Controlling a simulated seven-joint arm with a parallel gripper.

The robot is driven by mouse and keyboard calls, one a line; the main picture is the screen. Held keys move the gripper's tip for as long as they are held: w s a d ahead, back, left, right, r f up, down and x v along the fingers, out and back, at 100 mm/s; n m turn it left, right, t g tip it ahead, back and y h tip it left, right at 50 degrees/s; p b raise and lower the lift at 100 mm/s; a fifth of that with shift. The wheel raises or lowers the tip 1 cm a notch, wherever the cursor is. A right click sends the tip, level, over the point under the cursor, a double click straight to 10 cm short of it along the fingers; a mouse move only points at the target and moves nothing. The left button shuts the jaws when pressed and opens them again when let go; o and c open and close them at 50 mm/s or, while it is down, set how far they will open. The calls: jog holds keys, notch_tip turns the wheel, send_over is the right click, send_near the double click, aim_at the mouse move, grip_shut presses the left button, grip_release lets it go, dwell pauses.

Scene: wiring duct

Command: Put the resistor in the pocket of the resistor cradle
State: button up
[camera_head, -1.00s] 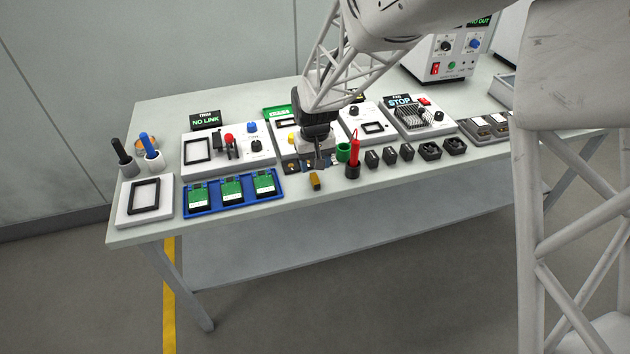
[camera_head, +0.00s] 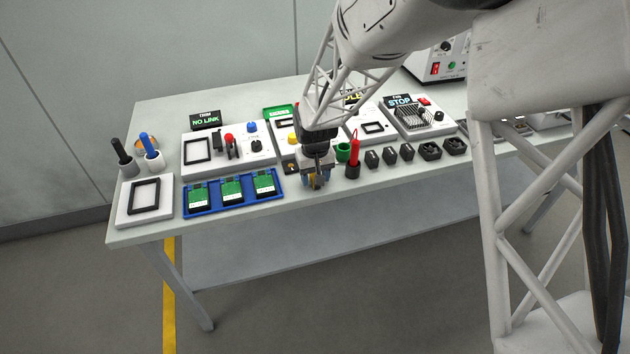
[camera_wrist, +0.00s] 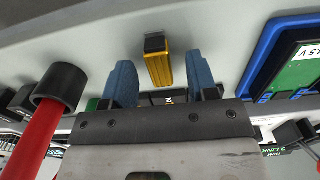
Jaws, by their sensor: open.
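The resistor appears to be the gold block with a dark end, on the bare table top in the wrist view (camera_wrist: 159,66). In the head view it shows as a small gold patch (camera_head: 318,182), mostly hidden by my gripper (camera_head: 315,184). My gripper is open, pointing down over it. In the wrist view its two blue fingers (camera_wrist: 161,72) stand left and right of the block, with gaps on both sides; I cannot tell whether the tips reach down to its level. I cannot make out which fixture is the resistor cradle; my gripper and arm cover part of the panels behind.
A red probe in a black holder (camera_head: 352,172) stands close right of my gripper, beside a green cup (camera_head: 343,152). A blue tray with green boards (camera_head: 234,206) lies to the left. Several black blocks (camera_head: 390,156) line the right. The table's front edge is near.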

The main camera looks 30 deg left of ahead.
jog(key=shift+c, duration=0.4)
grip_shut()
jog(key=shift+r, duration=0.1)
jog(key=shift+r, duration=0.8)
jog(key=shift+s+d+r, duration=0.1)
jog(key=shift+r, duration=0.85)
jog(key=s+d+r, duration=0.1)
jog(key=s+d, duration=0.9)
jog(key=s, duration=0.1)
jog(key=shift+s+d+r, duration=0.15)
jog(key=shift+s+d, duration=0.15)
jog(key=shift+d, duration=0.05)
